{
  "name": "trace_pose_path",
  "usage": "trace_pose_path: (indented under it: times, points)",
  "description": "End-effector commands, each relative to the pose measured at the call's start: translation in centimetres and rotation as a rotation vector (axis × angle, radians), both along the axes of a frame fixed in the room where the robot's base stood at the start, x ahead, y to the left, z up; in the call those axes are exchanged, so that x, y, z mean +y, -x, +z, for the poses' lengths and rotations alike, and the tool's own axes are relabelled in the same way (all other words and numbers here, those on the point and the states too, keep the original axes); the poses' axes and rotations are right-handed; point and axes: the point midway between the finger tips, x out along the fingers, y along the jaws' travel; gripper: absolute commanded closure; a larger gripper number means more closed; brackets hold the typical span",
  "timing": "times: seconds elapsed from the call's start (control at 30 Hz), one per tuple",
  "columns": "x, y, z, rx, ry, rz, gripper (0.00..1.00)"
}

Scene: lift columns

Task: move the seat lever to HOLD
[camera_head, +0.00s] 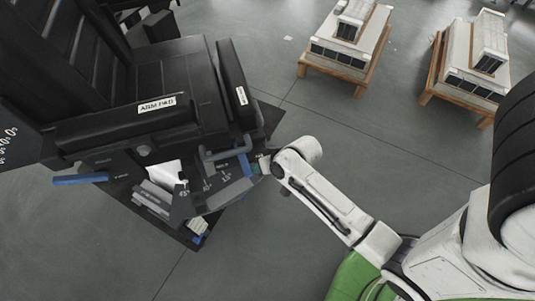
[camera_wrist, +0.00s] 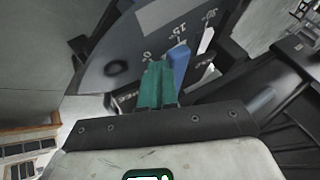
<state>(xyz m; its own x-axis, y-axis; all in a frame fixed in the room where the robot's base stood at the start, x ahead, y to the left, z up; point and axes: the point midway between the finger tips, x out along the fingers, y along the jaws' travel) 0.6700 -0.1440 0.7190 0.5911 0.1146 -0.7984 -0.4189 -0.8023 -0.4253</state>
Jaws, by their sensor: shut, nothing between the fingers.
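A black seat (camera_head: 180,85) with arm pads fills the upper left of the head view. A dark side panel with white number marks (camera_wrist: 135,55) shows in the wrist view. A blue lever-like bar (camera_wrist: 180,64) stands at this panel, just right of my green fingertips. It appears to be the blue piece (camera_head: 245,164) beside my gripper in the head view. My gripper (camera_wrist: 158,85) is shut and empty, its fingers close to the bar; I cannot tell if they touch it. The word HOLD is not readable, so the lever's setting is unclear.
A second blue handle (camera_head: 80,179) sticks out at the seat's left side. A grey bent bar (camera_head: 222,152) sits above the panel. Two wooden pallets with white units (camera_head: 345,40) (camera_head: 475,60) stand at the back right. The grey floor between them and the seat is clear.

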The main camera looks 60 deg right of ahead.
Motion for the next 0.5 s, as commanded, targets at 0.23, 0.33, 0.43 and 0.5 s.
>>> trace_pose_path:
  times: [0.23,0.33,0.43,0.5]
  points:
    - [2.3,-1.2,0.3,0.001,-0.001,-0.061,1.00]
    - [2.9,-1.8,0.2,-0.001,0.000,-0.062,1.00]
    - [3.4,-2.2,0.1,0.001,0.000,-0.062,1.00]
    - [3.7,-2.4,0.1,0.001,0.001,-0.062,1.00]
